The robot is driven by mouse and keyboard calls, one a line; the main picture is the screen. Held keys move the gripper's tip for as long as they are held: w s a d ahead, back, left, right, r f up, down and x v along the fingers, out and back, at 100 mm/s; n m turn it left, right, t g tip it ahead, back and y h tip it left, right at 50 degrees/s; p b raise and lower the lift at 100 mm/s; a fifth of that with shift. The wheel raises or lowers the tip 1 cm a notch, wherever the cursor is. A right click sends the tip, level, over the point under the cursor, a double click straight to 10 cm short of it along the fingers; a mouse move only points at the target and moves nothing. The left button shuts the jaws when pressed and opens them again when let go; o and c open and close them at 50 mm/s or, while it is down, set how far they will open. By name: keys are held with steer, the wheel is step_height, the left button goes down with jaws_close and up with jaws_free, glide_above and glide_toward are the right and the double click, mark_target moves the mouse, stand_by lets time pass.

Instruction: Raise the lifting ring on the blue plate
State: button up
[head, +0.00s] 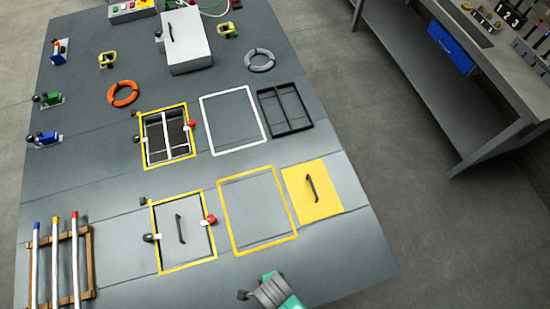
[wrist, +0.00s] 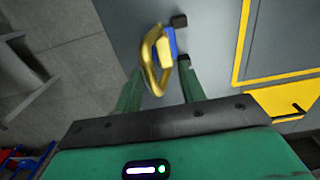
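In the wrist view, a yellow lifting ring (wrist: 149,66) stands in front of a small blue plate (wrist: 171,42) at the grey panel's edge. The ring looks tilted, but its exact angle is hard to tell. My gripper (wrist: 160,72) is open. Its two green fingers are on either side of the ring's near end, with visible gaps. In the head view, my gripper (head: 275,292) is at the bottom edge of the panel and hides the ring and blue plate.
A black block (wrist: 180,20) sits just beyond the blue plate. A yellow frame (head: 258,247) and a yellow cover (head: 326,199) with a black handle lie nearby on the panel. A grey workbench (head: 495,135) stands at the right, across open floor.

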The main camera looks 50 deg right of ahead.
steer(key=shift+r, duration=2.95)
steer(key=w+d+r+n+t+h, duration=0.15)
steer(key=w+r+n+t, duration=0.35)
steer(key=w+r, duration=0.9)
steer(key=w+r+n+t, duration=0.6)
steer(key=w+r, duration=0.7)
steer(key=r, duration=0.4)
step_height(320, 180, up, 23)
steer(key=w+a+n+t, duration=0.2)
steer(key=w+n+t, duration=0.1)
steer(key=n+t, duration=0.4)
steer(key=s+a+r+n+t, duration=0.1)
steer(key=s+r+n+t, duration=0.2)
steer(key=r, duration=0.8)
steer(key=s+a+r+n+t+y, duration=0.1)
steer(key=s+a+r+n+t, duration=0.1)
steer(key=s+r, duration=0.4)
step_height(320, 180, up, 5)
steer(key=shift+f+n+t, duration=0.15)
steer(key=shift+n+t, duration=0.75)
steer(key=shift+t, duration=0.1)
